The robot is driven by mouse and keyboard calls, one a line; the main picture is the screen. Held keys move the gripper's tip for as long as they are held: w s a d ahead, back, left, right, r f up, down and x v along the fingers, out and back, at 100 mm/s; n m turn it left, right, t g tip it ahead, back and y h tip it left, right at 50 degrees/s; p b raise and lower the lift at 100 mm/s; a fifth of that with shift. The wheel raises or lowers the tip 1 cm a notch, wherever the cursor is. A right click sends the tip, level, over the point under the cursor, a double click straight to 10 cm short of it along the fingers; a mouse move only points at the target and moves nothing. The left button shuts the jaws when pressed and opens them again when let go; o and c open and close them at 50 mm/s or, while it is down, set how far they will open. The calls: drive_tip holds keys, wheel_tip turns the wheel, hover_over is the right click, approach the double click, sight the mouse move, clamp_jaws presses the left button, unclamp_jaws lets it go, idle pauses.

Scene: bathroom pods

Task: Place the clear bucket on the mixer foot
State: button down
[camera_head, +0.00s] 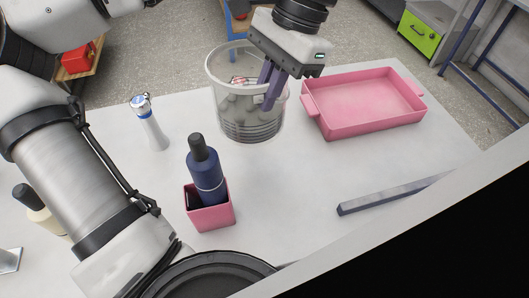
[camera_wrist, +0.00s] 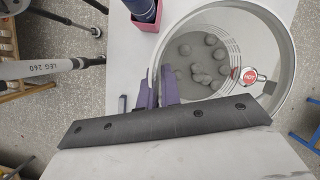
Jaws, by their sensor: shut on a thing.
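The clear bucket (camera_head: 247,126) is upright at the back middle of the white table; I cannot tell whether it touches the table. My gripper (camera_head: 270,92) is shut on its right-hand wall at the rim. In the wrist view the purple fingers (camera_wrist: 160,88) straddle the rim of the bucket (camera_wrist: 281,42). Grey rounded lumps (camera_wrist: 198,58) and a chrome piece with a red HOT disc (camera_wrist: 249,75) show within the bucket's outline. I cannot identify the mixer foot with certainty. A white cylinder with a blue band and chrome top (camera_head: 150,125) stands left of the bucket.
A pink tray (camera_head: 365,102) lies right of the bucket. A dark blue bottle (camera_head: 207,175) stands in a small pink box (camera_head: 210,214) in front. A grey bar (camera_head: 390,195) lies at the front right. The table (camera_head: 300,180) is clear between them.

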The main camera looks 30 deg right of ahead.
wheel_tip(320, 180, down, 14)
drive_tip(key=shift+r, duration=0.25)
idle(0.3)
drive_tip(key=shift+f, duration=0.15)
drive_tip(key=c, duration=1.6)
unclamp_jaws()
